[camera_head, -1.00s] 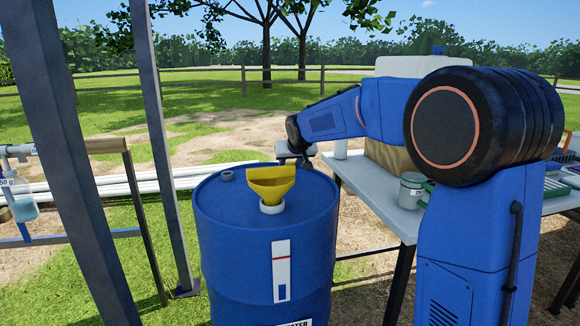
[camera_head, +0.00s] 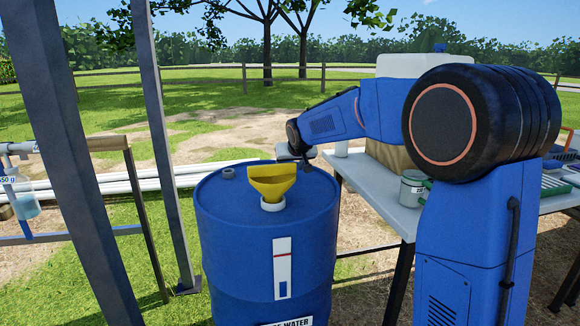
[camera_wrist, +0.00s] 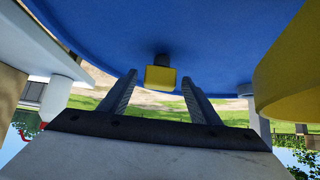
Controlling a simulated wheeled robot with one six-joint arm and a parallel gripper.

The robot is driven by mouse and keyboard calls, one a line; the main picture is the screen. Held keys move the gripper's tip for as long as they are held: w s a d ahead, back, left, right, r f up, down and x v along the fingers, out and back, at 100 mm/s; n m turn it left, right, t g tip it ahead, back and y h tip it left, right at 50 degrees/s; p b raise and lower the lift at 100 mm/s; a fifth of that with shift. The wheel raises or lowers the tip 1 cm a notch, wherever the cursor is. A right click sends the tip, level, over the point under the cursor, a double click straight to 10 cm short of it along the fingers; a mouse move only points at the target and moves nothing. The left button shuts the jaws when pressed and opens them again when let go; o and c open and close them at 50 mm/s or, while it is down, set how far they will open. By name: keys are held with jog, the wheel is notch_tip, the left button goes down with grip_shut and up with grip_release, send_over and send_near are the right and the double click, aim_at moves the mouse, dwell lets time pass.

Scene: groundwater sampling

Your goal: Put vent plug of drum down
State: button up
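The blue drum (camera_head: 230,215) stands upright, with a yellow funnel (camera_head: 272,182) in its top. My gripper (camera_head: 303,158) is at the drum's back right rim, small and partly hidden in the head view. In the wrist view the drum top (camera_wrist: 190,25) fills the upper part. A small yellow-ended plug with a dark stem (camera_wrist: 160,78), seemingly the vent plug, is at the drum top. It lies between the two fingertips of my gripper (camera_wrist: 160,88), with a visible gap on each side. The fingers are apart. The plug's exact contact with the drum is unclear.
A grey ring fitting (camera_head: 228,173) is on the drum's back left top. The funnel (camera_wrist: 285,75) is close on the right in the wrist view. A table (camera_head: 375,190) with a grey can (camera_head: 413,188) stands right of the drum. A metal post (camera_head: 160,150) stands left.

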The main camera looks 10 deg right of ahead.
jog(key=shift+r, duration=0.15)
jog(key=shift+r, duration=0.25)
jog(key=v, duration=1.2)
jog(key=shift+r, duration=0.25)
